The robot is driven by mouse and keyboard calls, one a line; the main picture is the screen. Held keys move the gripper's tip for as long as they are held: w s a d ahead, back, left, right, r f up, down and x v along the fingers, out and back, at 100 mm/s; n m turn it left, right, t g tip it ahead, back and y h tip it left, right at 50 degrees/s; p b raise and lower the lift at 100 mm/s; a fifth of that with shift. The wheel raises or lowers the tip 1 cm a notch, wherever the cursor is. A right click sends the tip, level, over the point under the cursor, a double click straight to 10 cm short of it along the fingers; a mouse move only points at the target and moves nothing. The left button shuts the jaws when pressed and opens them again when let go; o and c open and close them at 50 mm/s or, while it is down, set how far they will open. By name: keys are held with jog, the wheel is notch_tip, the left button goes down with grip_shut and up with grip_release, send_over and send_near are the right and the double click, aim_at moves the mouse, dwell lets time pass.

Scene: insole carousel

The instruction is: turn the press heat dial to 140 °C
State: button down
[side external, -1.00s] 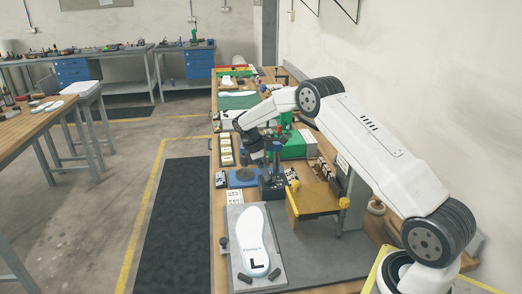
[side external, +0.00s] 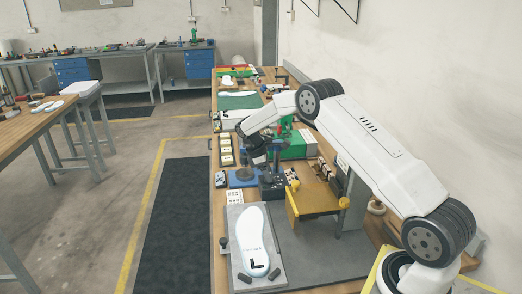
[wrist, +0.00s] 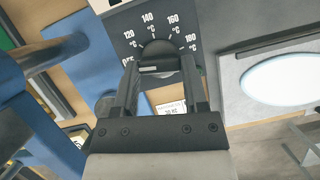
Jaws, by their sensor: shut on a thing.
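The press heat dial (wrist: 158,50) is a dark round knob on a dark panel in the wrist view. White marks read OFF, 120, 140, 160 and 180 °C around it, with 140 near the top. My gripper (wrist: 160,68) has a finger on each side of the knob and is shut on it. A short white line shows on the knob's near side; I cannot tell which mark the pointer meets. In the side external view my gripper (side external: 262,162) is down at the dark press box (side external: 271,187); the dial is hidden there.
A blue press stand (side external: 241,178) is close on the left of the gripper. A yellow-brown guard (side external: 312,200) stands to the right. A white insole marked L (side external: 254,238) lies on a grey plate in front. A green box (side external: 296,146) is behind.

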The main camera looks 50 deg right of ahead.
jog(key=m+y, duration=0.1)
jog(key=m, duration=0.3)
jog(key=shift+d+m+g+y, duration=0.1)
jog(key=shift+m+g+y, duration=0.2)
jog(key=shift+g+y, duration=0.1)
jog(key=shift+c, duration=0.6)
grip_release()
jog(key=shift+w+r, duration=0.15)
jog(key=v, duration=0.7)
jog(key=shift+r, duration=0.3)
